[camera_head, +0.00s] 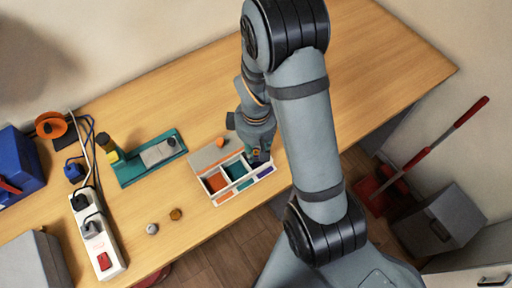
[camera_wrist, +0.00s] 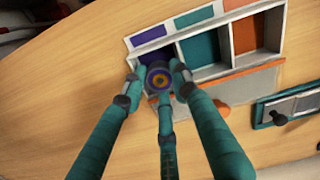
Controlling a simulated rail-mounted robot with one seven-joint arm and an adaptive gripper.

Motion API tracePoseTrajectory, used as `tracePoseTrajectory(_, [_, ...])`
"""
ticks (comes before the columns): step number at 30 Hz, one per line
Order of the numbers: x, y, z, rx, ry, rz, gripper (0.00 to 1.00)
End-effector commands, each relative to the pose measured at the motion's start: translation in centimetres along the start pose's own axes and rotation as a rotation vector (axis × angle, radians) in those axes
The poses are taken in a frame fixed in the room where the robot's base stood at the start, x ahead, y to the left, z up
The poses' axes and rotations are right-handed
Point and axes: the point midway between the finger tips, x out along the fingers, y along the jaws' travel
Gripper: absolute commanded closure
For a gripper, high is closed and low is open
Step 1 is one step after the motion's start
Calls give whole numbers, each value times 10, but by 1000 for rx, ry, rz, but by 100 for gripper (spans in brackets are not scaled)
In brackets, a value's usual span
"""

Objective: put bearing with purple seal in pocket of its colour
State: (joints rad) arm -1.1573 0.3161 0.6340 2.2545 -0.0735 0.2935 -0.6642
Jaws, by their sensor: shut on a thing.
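My gripper (camera_wrist: 158,80) is shut on the bearing with purple seal (camera_wrist: 159,79), a small round part with a purple ring and an orange-brown centre. The three-pocket tray shows in the wrist view (camera_wrist: 222,76) and the head view (camera_head: 208,157). Its purple pocket (camera_wrist: 160,55) is at the left in the wrist view, beside a teal pocket (camera_wrist: 199,48) and an orange one (camera_wrist: 244,36). The bearing overlaps the purple pocket's edge in that view; its height above the tray is unclear. In the head view my gripper (camera_head: 257,157) covers much of the purple pocket.
A small orange piece (camera_head: 221,142) is by the tray's back. Two small round parts, one brown (camera_head: 176,214) and one silver (camera_head: 152,229), lie to the left. A teal fixture (camera_head: 150,158) and a power strip (camera_head: 99,236) stand farther left. The table behind is clear.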

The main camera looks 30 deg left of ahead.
Motion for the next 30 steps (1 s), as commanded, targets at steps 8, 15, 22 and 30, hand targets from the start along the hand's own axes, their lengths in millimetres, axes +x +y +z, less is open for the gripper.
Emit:
tracePoseTrajectory(8, [4,0,0,-1,1,0,100])
tracePoseTrajectory(15, [10,0,0,-1,0,0,100])
tracePoseTrajectory(22, [13,-1,1,0,-3,-2,100])
tracePoseTrajectory(30, [14,-2,3,0,-8,-5,56])
